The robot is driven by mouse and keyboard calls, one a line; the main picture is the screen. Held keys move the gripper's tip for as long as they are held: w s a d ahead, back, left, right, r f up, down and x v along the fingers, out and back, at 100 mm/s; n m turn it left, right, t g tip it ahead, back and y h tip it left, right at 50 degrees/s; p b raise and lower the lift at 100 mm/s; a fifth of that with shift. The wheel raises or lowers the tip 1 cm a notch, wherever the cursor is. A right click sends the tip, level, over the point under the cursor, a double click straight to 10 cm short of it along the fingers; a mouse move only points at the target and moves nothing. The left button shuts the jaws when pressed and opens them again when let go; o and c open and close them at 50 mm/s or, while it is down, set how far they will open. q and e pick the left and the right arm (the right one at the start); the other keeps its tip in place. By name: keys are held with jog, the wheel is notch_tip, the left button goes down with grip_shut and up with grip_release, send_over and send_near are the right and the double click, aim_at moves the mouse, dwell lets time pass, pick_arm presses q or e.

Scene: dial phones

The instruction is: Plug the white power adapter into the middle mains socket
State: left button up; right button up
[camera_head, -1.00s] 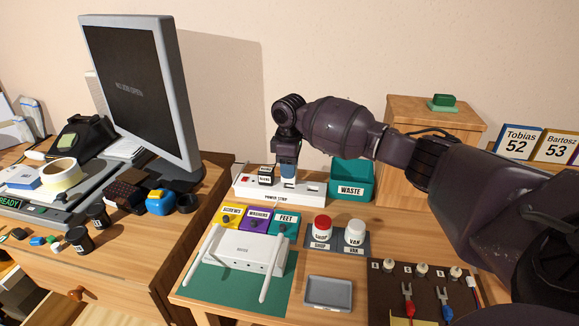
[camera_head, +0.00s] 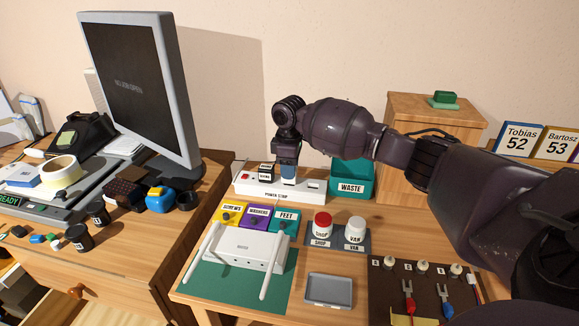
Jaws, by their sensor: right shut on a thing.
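The white power strip (camera_head: 300,196) lies at the back of the desk. A dark adapter with a pale label (camera_head: 266,173) sits in its left socket. My right gripper (camera_head: 287,163) points down over the middle of the strip and is shut on a small block, the power adapter (camera_head: 288,174), which looks blue-grey here. The adapter is at the middle socket and covers it. Its pins are hidden, so I cannot tell how deep it sits. The right socket (camera_head: 313,186) is empty. My left gripper is out of view.
A monitor (camera_head: 140,90) stands left.

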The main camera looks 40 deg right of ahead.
jog(key=shift+f, duration=0.4)
jog(key=o, duration=0.8)
jog(key=shift+r, duration=0.15)
notch_tip(320, 180, up, 9)
jog(key=shift+r+p, duration=0.15)
jog(key=shift+p, duration=0.95)
jog(key=shift+r, duration=0.55)
jog(key=shift+r, duration=0.1)
